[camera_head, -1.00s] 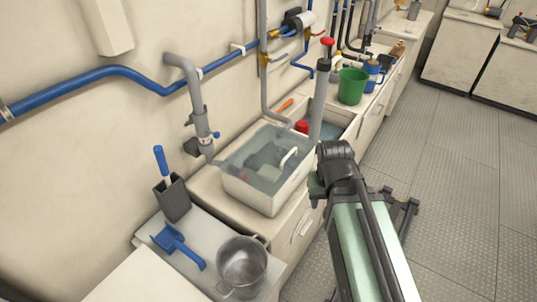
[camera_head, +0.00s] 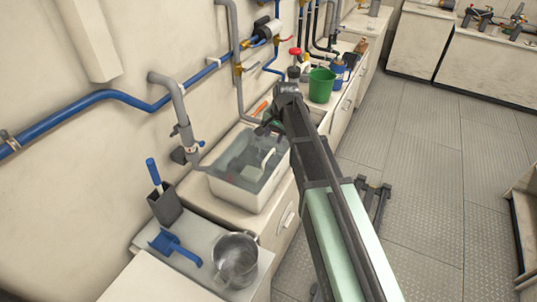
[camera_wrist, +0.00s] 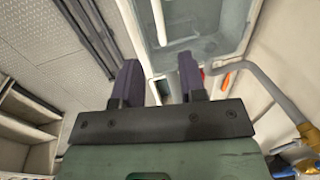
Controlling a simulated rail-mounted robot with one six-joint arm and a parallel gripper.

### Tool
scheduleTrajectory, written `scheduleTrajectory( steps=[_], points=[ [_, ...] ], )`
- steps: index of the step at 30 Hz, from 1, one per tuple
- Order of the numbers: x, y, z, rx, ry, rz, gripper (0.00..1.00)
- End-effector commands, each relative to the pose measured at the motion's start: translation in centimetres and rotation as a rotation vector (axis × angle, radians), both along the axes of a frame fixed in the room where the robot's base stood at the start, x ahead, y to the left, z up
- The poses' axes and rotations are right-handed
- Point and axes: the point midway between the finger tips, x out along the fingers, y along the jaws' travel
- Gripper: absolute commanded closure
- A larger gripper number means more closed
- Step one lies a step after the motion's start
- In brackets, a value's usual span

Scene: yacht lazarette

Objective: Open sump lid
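The sump is a white rectangular tub (camera_head: 262,197) on the counter against the wall. Its top shows a grey, see-through surface (camera_head: 228,172), which looks like the lid; I cannot clearly tell lid from water. A white handle (camera_head: 268,159) stands near its right side. In the wrist view the tub's clear top (camera_wrist: 210,22) lies ahead, with a white bar (camera_wrist: 159,22), likely the handle, beyond the gap between the fingers. My gripper (camera_wrist: 157,68) is open and empty, its dark fingers apart. In the head view it is over the tub's far right end, partly hidden by my arm.
A grey pipe (camera_head: 178,105) comes down just left of the tub. A steel pot (camera_head: 237,262), a blue scoop (camera_head: 172,243) and a brush holder (camera_head: 165,203) stand in front. A green bucket (camera_head: 321,86) stands behind.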

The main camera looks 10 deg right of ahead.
Motion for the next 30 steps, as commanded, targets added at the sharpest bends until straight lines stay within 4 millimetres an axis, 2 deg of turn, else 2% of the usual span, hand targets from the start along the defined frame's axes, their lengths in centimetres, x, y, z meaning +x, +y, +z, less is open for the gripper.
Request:
scheduleTrajectory(
  steps=[1,3,6,10,13,20,28,30],
  points=[
    [0.2,0.1,-2.1,0.0,0.0,0.001,0.62],
    [0.4,0.4,-3.8,0.0,0.0,0.001,0.62],
    [0.7,0.8,-6.2,0.0,0.0,0.002,0.62],
    [1.0,1.1,-8.5,-0.001,0.0,0.002,0.62],
    [1.1,1.3,-9.0,-0.001,0.0,0.002,0.62],
    [1.1,1.3,-8.7,-0.001,0.0,0.002,0.62],
    [1.1,1.3,-8.7,-0.001,0.0,0.002,1.0],
    [1.1,1.3,-8.7,-0.001,0.0,0.002,1.0]
  ],
)
